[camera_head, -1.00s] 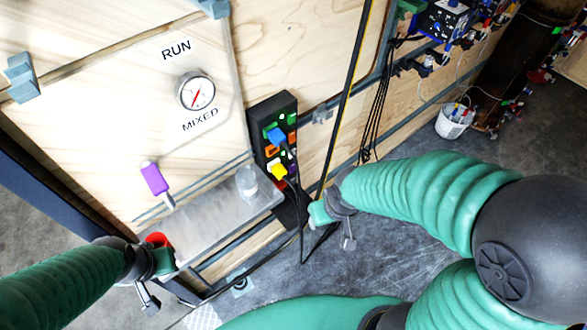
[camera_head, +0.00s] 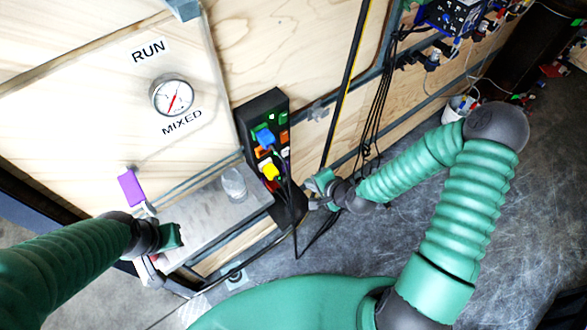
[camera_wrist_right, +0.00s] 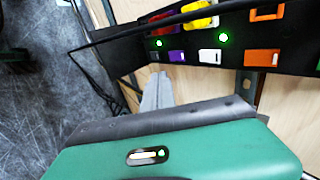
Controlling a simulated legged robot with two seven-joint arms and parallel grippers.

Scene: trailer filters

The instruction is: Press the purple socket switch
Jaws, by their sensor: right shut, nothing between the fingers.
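The black socket strip (camera_head: 247,118) is mounted on the wooden wall, with blue and yellow plugs in it. In the right wrist view, the purple socket switch (camera_wrist_right: 176,56) is in the strip's lower row, left of a white switch. I cannot pick this switch out in the head view. My right gripper (camera_head: 316,190) is right of the strip's lower end. Its grey fingers (camera_wrist_right: 158,88) are shut and empty, below and left of the purple switch, apparently apart from it. My left gripper (camera_head: 172,238) is by the metal shelf; its fingers are unclear.
A metal shelf (camera_head: 205,215) with a clear cup (camera_head: 234,184) sits left of the strip. Black cables hang beside the strip and cross it in the wrist view (camera_wrist_right: 120,35). A purple handle (camera_head: 131,187) is on the panel under the gauge (camera_head: 172,96).

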